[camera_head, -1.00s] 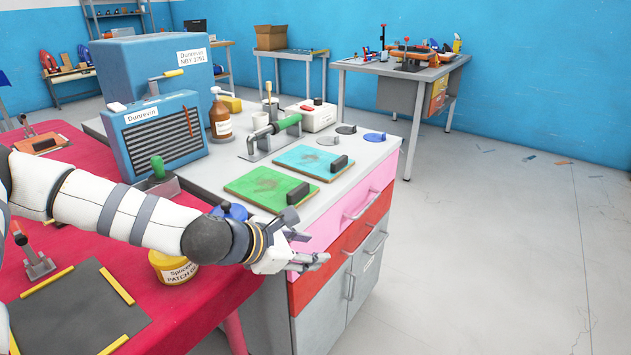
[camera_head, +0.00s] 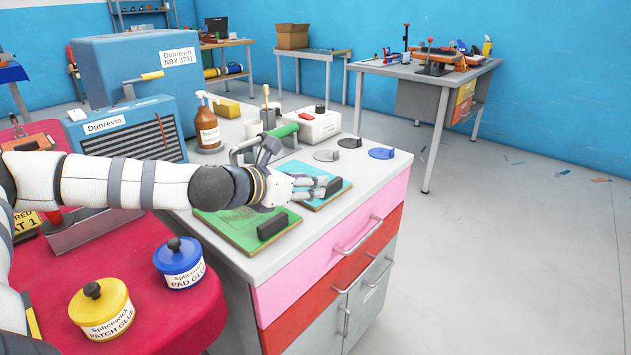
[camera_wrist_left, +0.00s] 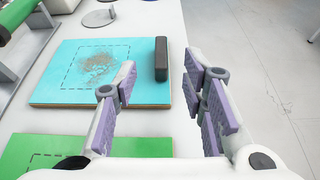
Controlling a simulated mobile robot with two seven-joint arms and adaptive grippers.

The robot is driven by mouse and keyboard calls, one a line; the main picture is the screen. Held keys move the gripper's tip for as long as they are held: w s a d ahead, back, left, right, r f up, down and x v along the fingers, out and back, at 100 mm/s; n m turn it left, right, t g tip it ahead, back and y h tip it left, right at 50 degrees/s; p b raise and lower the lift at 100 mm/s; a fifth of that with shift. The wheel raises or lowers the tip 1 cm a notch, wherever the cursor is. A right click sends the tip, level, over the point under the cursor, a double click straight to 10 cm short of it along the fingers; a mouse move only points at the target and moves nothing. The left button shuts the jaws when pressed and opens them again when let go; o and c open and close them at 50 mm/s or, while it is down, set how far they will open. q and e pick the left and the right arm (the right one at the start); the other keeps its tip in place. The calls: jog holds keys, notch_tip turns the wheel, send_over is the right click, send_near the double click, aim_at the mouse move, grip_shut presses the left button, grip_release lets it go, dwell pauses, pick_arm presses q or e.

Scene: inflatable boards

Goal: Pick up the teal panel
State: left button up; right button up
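The teal panel (camera_head: 311,201) lies flat on the white bench top, with a black block-shaped handle (camera_head: 334,186) at its right end. In the left wrist view the teal panel (camera_wrist_left: 70,85) shows a dashed outline around a scuffed brown patch, and its black handle (camera_wrist_left: 161,60) stands on its right side. My left gripper (camera_head: 322,187) is over the panel beside the handle. In the left wrist view its fingers (camera_wrist_left: 167,95) are spread, with nothing between them; the handle is beyond the fingertips. My right gripper is not in view.
A green panel (camera_head: 235,228) with a black handle lies just in front. Two glue tubs stand on the red table (camera_head: 120,250).

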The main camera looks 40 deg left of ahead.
aim_at(328, 185)
pick_arm(q)
jog(key=x, duration=0.3)
jog(key=f+b+x, duration=0.1)
jog(key=x, duration=0.3)
jog(key=shift+s+d, duration=0.1)
jog(key=shift+w+f+b, duration=0.1)
jog(key=shift+w+b, duration=0.2)
jog(key=shift+w, duration=0.1)
jog(key=shift+r, duration=0.2)
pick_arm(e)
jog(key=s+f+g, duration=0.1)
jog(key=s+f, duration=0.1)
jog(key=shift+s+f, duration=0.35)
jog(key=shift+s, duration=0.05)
pick_arm(q)
grip_shut()
